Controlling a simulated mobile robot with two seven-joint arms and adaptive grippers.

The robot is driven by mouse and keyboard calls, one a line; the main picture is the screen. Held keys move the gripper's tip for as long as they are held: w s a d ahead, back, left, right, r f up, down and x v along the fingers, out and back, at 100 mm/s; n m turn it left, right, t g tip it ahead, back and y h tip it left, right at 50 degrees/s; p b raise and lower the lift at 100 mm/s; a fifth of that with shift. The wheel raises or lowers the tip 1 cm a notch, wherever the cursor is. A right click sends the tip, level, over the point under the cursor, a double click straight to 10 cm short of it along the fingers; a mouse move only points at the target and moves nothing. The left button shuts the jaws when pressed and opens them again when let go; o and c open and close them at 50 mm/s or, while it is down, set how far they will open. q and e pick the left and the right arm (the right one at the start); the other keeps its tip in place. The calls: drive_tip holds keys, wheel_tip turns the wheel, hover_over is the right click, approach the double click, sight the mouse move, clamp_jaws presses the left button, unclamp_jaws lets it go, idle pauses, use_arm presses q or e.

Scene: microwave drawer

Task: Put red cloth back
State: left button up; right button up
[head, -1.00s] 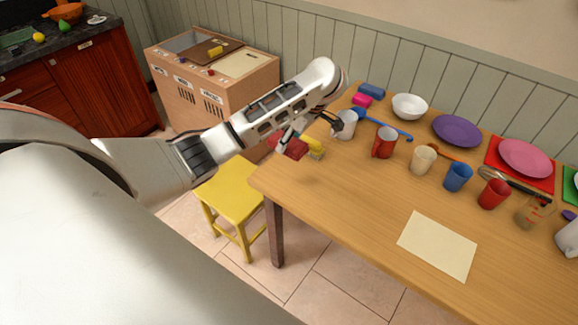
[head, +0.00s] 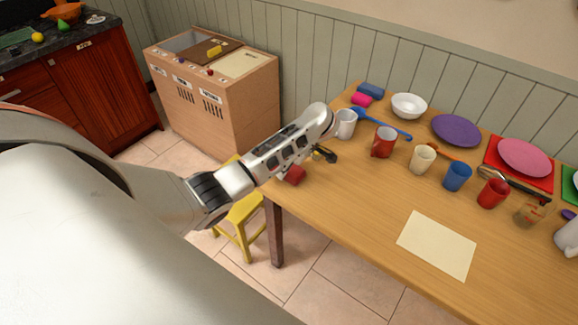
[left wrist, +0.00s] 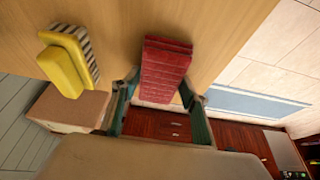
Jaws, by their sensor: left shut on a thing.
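The red cloth (left wrist: 166,70) is a folded, ribbed red block. In the left wrist view it sits between the two fingers of my left gripper (left wrist: 160,86), which is shut on it. In the head view the cloth (head: 294,175) shows below my left forearm, over the left end of the wooden table (head: 345,205). The arm hides most of the fingers there. I cannot tell whether the cloth touches the tabletop. My right gripper is in neither view.
A yellow sponge-like block (left wrist: 68,62) lies on the table near the cloth. A white mug (head: 345,124), a red mug (head: 384,142) and other cups stand to the right. A cream sheet (head: 437,245) lies near the front. A yellow stool (head: 240,222) stands left of the table.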

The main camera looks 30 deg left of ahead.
use_arm(q)
drive_tip(key=o, duration=1.1)
drive_tip(key=shift+f, duration=0.15)
drive_tip(key=shift+c, duration=0.2)
